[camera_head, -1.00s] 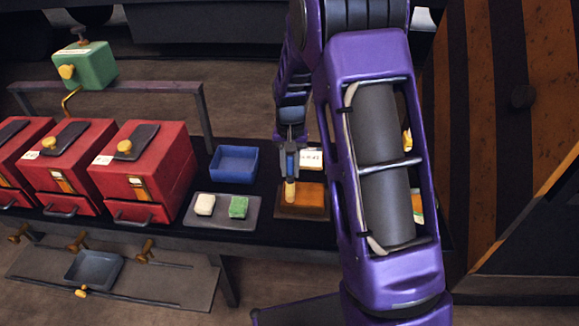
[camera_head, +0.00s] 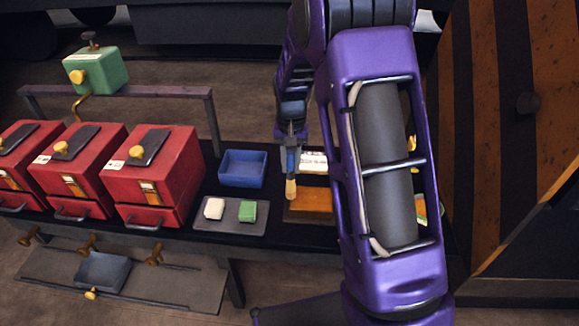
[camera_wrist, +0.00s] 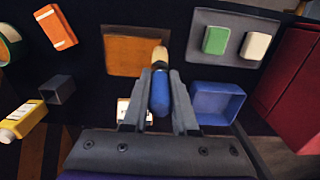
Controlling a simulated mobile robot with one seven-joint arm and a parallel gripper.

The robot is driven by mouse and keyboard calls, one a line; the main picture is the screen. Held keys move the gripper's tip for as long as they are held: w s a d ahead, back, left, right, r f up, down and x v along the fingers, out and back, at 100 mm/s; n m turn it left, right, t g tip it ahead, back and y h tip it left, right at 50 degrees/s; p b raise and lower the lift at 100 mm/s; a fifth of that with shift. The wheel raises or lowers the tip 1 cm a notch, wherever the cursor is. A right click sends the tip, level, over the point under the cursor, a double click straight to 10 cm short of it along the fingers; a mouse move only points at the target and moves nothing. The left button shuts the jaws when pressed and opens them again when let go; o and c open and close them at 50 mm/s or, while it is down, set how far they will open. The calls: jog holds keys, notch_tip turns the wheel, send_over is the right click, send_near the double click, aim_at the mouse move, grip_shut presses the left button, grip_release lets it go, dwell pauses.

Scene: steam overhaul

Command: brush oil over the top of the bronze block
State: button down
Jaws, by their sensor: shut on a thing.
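The bronze block (camera_head: 312,204) is a flat orange-brown slab on the dark bench, partly hidden by my arm. It also shows at the top of the wrist view (camera_wrist: 132,56). My gripper (camera_head: 291,152) is shut on a brush (camera_wrist: 160,92) with a blue handle and a pale tan tip. In the head view the brush (camera_head: 291,187) points down at the block's left edge. In the wrist view its tip overlaps the block's right edge. I cannot tell whether the tip touches the block, or whether oil is on its top.
A blue open tray (camera_head: 243,168) stands left of the brush. A grey tray (camera_head: 230,226) holds a white and a green block. Red boxes (camera_head: 152,177) stand further left. A yellow bottle (camera_wrist: 22,120) and an orange box (camera_wrist: 55,27) lie beyond the block's other side.

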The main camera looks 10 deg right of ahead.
aim_at(292, 152)
jog(key=shift+r+p, duration=1.35)
jog(key=shift+r, duration=0.95)
jog(key=shift+d+f, duration=0.1)
